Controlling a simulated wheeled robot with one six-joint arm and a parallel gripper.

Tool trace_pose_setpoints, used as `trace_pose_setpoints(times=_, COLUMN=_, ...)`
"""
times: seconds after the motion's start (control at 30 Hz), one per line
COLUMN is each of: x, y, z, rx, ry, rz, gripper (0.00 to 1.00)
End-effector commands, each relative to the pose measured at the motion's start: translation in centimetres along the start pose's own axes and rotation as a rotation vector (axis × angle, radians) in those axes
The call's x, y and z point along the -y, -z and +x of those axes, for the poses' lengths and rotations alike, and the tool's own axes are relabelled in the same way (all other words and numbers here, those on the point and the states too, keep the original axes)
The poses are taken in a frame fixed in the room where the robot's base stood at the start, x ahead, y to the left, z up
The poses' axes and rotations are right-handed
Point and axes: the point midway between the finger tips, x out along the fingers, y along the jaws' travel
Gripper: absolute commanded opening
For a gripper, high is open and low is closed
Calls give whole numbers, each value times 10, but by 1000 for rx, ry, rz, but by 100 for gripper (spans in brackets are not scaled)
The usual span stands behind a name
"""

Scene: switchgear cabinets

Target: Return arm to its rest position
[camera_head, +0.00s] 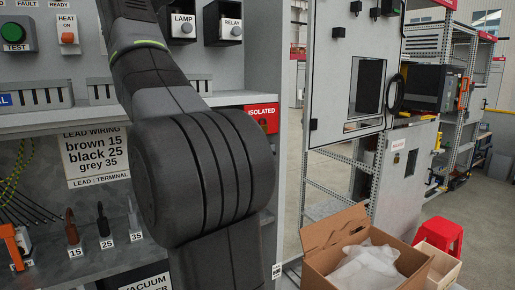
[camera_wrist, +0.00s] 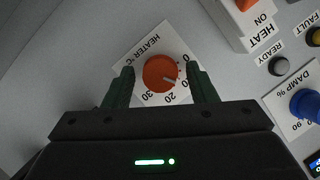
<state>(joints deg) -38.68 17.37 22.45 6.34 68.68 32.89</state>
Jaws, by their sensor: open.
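In the wrist view my gripper (camera_wrist: 159,88) is open. Its two dark green fingers stand on either side of an orange-red heater knob (camera_wrist: 160,73), with a gap visible at each side. In the head view my arm (camera_head: 205,170) fills the middle and reaches up past the top edge. My gripper is out of that view.
The wrist view shows a HEAT ON switch (camera_wrist: 245,5), a READY lamp (camera_wrist: 279,65) and a blue DAMP % knob (camera_wrist: 305,104). An open carton (camera_head: 330,235) and red stool (camera_head: 440,234) stand right.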

Motion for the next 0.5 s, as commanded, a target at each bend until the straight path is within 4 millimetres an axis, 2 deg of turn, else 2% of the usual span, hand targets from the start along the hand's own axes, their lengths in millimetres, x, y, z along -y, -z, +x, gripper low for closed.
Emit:
trace_pose_setpoints(times=0.37, x=0, y=0, z=1, rx=-1, ry=1, rz=3, gripper=52)
trace_pose_setpoints(times=0.5, x=0, y=0, z=-7, rx=-2, ry=1, rz=0, gripper=52)
